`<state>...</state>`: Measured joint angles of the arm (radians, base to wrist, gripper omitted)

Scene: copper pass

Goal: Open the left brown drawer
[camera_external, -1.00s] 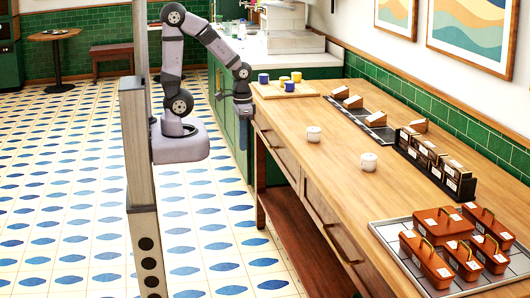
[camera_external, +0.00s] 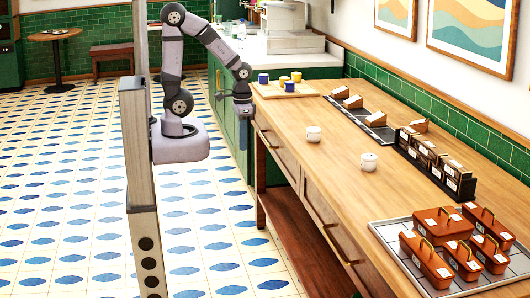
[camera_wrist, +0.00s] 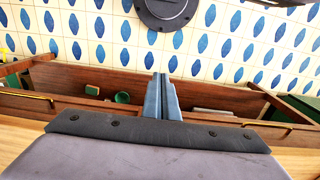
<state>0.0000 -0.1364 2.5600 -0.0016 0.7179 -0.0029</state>
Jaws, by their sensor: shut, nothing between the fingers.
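A long wooden counter has brown drawers in its front face. The far drawer front (camera_external: 277,150) lies at the left in the external view, and a nearer drawer front (camera_external: 328,220) lies to its right. Both look closed. My gripper (camera_external: 243,114) hangs pointing down in front of the counter's far end, apart from the drawer fronts. In the wrist view its fingers (camera_wrist: 162,82) are together and empty. Brass handles show at the left (camera_wrist: 25,96) and right (camera_wrist: 288,130) of that view; I cannot tell that the fingers touch either.
A lower wooden shelf (camera_external: 300,240) runs under the drawers. On the counter stand two white cups (camera_external: 314,134) (camera_external: 369,162), several blue and yellow cups, and a tray (camera_external: 392,238) of brown caddies. A post (camera_external: 141,180) rises in the foreground.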

